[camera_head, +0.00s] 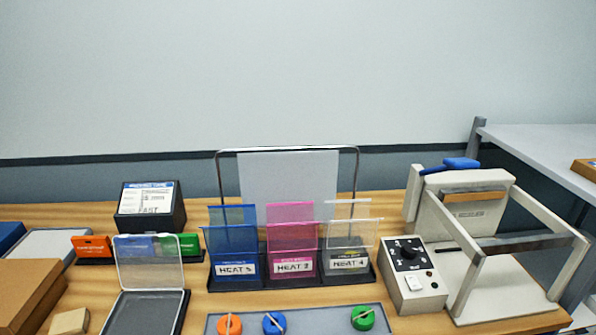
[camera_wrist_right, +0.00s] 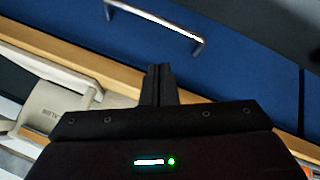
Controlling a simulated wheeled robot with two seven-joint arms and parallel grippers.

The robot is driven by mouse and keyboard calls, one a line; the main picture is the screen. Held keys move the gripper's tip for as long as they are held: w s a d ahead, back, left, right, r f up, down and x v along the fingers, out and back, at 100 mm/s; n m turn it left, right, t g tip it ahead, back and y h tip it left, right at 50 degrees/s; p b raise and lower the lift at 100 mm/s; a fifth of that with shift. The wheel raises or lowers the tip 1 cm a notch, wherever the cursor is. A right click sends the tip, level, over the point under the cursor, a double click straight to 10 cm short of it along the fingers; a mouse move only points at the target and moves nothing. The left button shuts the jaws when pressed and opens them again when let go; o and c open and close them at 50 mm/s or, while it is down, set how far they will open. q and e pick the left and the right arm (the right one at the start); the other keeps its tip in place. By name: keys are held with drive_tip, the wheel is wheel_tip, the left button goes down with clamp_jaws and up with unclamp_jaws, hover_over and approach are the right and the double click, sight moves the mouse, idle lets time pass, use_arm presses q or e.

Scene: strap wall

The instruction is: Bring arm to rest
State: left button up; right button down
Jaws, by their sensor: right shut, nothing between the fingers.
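My right gripper (camera_wrist_right: 162,84) shows in the right wrist view with its two dark fingers together and nothing between them. It is apart from the blue front (camera_wrist_right: 235,85) with a metal handle (camera_wrist_right: 155,22). Part of the pale press shows at the left of that view (camera_wrist_right: 60,108). Neither of my grippers shows in the head view. My left gripper is out of sight.
On the wooden bench stand a heat press (camera_head: 465,210), a control box with a dial (camera_head: 412,285), three labelled bins (camera_head: 293,265), an open clear-lidded case (camera_head: 148,262) and a tray with coloured knobs (camera_head: 320,318). A shelf (camera_head: 550,145) is at right.

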drive_tip(key=s+a+f+m+g+y, duration=0.1)
drive_tip(key=s+a+f+m+g, duration=0.2)
drive_tip(key=s+a, duration=0.35)
drive_tip(key=s+f+g, duration=0.1)
drive_tip(key=s+f, duration=0.1)
drive_tip(key=f, duration=1.3)
drive_tip(key=s+f+g, duration=0.2)
drive_tip(key=f, duration=1.4)
drive_tip(key=s+d+f, duration=0.2)
drive_tip(key=s+f, duration=0.6)
drive_tip(key=s, duration=0.1)
drive_tip(key=s+d+f, duration=0.1)
drive_tip(key=s+f, duration=0.6)
drive_tip(key=s, duration=0.2)
drive_tip(key=shift+s+d+f+g, duration=0.15)
drive_tip(key=shift+d+f+g, duration=0.15)
drive_tip(key=shift+d+f, duration=0.1)
